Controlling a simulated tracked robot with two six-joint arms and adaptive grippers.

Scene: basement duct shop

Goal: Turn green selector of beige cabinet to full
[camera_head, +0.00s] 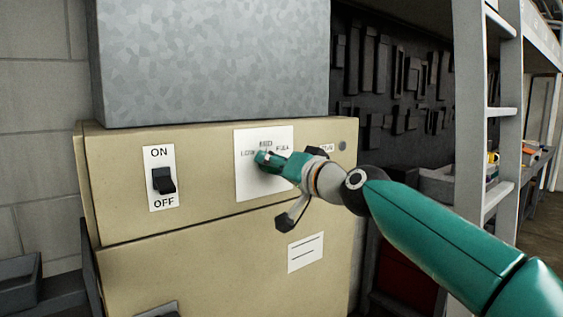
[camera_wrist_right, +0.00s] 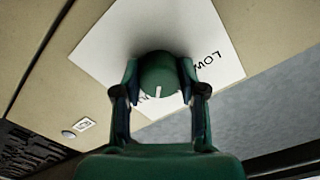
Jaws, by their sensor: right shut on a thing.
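The beige cabinet (camera_head: 215,165) fills the middle of the head view. Its white selector plate (camera_head: 245,185) carries LOW, a middle label and FULL along the top. The green selector (camera_wrist_right: 158,70) is a round knob with a white pointer line, seen in the right wrist view. My right gripper (camera_head: 272,161) is at the plate, shut on the selector, one finger on each side of it. In the wrist view the pointer aims down the picture, away from LOW (camera_wrist_right: 207,62). The label it faces is mostly hidden by the gripper. My left gripper is out of view.
A black ON/OFF switch (camera_head: 164,180) sits on the cabinet left of the plate. A grey metal duct (camera_head: 210,60) stands above the cabinet. A pale ladder (camera_head: 490,110) is at the right, with a dark tool wall (camera_head: 390,80) behind.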

